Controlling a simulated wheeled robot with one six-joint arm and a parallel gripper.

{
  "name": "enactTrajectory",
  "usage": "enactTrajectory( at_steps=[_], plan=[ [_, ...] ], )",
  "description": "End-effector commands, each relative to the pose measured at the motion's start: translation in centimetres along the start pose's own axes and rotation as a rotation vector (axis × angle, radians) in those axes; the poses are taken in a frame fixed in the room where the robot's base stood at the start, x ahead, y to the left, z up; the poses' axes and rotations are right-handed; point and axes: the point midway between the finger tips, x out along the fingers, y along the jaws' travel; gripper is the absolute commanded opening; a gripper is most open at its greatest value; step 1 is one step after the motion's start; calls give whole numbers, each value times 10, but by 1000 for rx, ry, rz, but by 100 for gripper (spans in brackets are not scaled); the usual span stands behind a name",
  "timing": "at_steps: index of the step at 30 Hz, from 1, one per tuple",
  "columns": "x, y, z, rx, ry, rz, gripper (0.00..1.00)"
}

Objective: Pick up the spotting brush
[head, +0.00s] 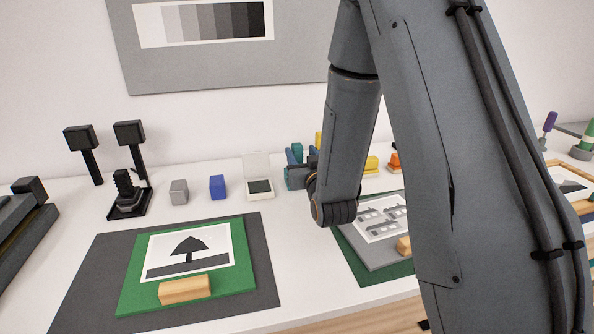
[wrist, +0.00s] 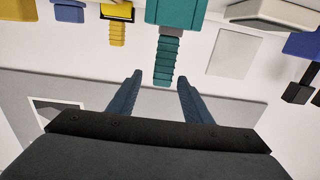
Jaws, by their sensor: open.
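A teal tool with a ribbed handle and a broad block head, which looks like the spotting brush (wrist: 167,58), is at the top middle of the wrist view. In the wrist view my gripper (wrist: 160,78) is open and empty. The handle's end appears between the two blue fingertips, nearer the right one. I cannot tell its depth, and no contact shows. My arm hides part of this area in the head view.
A yellow ribbed-handled tool (wrist: 117,27) lies left of the teal one in the wrist view. A white open case (head: 259,187), blue block (head: 217,187) and grey block (head: 179,191) stand left of my gripper. A green easel board (head: 244,273) lies in front.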

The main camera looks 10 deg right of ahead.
Motion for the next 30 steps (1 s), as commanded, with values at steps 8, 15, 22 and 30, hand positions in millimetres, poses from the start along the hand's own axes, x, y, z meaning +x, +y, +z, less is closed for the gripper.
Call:
enactTrajectory(
  at_steps=[8, 15, 22, 30],
  plan=[
    [25, 0, -2, 0, 12, 0, 45],
    [53, -4, 0, 0, 10, -1, 45],
    [76, -4, 2, 0, 9, 0, 45],
    [78, -4, 3, 0, 10, 0, 42]
  ],
)
